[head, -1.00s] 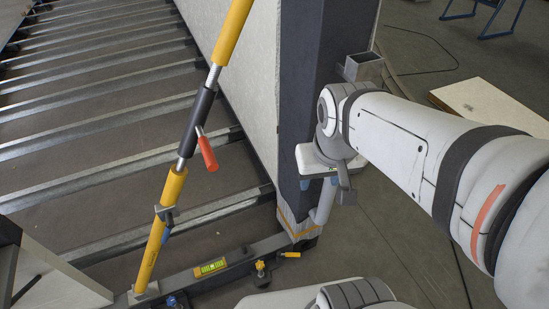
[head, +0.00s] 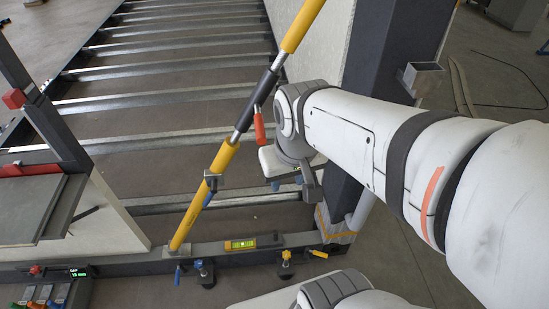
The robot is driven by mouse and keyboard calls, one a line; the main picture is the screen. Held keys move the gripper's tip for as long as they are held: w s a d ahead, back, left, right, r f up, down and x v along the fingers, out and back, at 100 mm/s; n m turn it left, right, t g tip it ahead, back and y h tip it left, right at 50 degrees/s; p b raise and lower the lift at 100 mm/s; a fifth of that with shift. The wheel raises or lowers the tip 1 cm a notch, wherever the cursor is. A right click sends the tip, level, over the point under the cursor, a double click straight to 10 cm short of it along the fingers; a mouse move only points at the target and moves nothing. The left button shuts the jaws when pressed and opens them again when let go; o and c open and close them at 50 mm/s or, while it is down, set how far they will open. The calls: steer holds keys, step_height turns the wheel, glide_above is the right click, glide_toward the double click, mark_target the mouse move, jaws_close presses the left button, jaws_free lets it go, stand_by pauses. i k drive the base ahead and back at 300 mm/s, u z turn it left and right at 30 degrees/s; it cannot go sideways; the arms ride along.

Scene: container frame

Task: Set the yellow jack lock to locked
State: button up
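The yellow jack (head: 222,158) is a slanted prop with a black sleeve (head: 259,97) and a red handle (head: 260,127) at mid-height. A grey clamp (head: 212,181) with a short blue lever (head: 208,199) sits on its lower yellow tube. I cannot tell whether this lever is locked. The jack's foot stands on the dark bottom beam. My gripper (head: 290,182) is right of the lower tube, apart from the clamp, in front of the dark post. Its white body hides part of the scene, and its finger opening is unclear. I see nothing held.
A yellow level (head: 241,244) lies on the bottom beam (head: 215,259). The dark post (head: 343,200) stands to the right. A grey tray (head: 30,208) and coloured items (head: 40,296) are at left.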

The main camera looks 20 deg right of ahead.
mark_target(321, 255)
steer(key=u, duration=1.35)
steer(key=k, duration=1.5)
steer(key=z, duration=1.15)
steer(key=i, duration=1)
steer(key=z, duration=0.1)
